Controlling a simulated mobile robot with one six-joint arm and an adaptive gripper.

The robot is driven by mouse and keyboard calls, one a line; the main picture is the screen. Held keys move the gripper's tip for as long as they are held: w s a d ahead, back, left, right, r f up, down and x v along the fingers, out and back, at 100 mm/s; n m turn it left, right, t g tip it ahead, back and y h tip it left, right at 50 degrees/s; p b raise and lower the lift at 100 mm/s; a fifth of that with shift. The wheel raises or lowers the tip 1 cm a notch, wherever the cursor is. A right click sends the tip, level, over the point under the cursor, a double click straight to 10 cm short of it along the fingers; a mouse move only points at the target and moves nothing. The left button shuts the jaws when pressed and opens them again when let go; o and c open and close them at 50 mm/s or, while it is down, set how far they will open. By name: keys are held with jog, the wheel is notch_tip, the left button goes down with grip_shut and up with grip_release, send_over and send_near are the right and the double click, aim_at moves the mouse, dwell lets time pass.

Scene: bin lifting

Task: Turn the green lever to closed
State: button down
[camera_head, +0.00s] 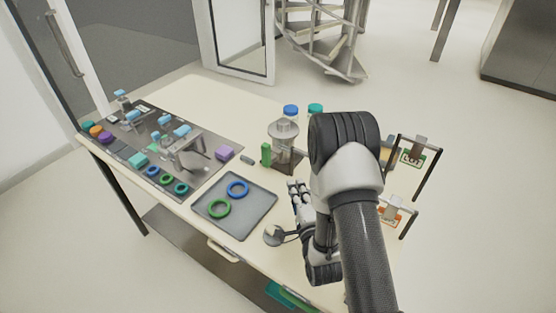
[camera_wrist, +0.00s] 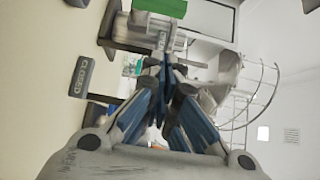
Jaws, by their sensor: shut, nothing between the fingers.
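The green lever (camera_head: 266,154) stands upright on the left side of a grey metal fixture (camera_head: 284,136) on the table. In the wrist view the green lever (camera_wrist: 160,7) shows at the top edge, partly cut off by the frame. A grey label reading CLOSED (camera_wrist: 80,76) lies to the left in that view. My gripper (camera_head: 296,188) is in front of the fixture, apart from the lever. In the wrist view my gripper (camera_wrist: 166,66) has its fingertips together, empty, below the lever in the picture. My arm hides part of the table on the right.
A grey tray (camera_head: 262,215) with a blue ring and a green ring lies left of my gripper. A metal panel with several coloured parts (camera_head: 200,150) is at the left. Two capped jars (camera_head: 291,112) stand behind the fixture. Sign frames (camera_head: 415,157) stand at the right.

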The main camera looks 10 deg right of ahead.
jog(key=b, duration=0.2)
send_near(269, 153)
jog(key=w+d, duration=0.4)
jog(key=d, duration=0.1)
jog(key=w+a, duration=0.2)
jog(key=shift+w+a+f, duration=0.2)
jog(key=shift+w+a, duration=0.1)
jog(key=shift+w, duration=0.05)
jog(key=shift+w+a+r, duration=0.1)
jog(key=shift+a+r, duration=0.05)
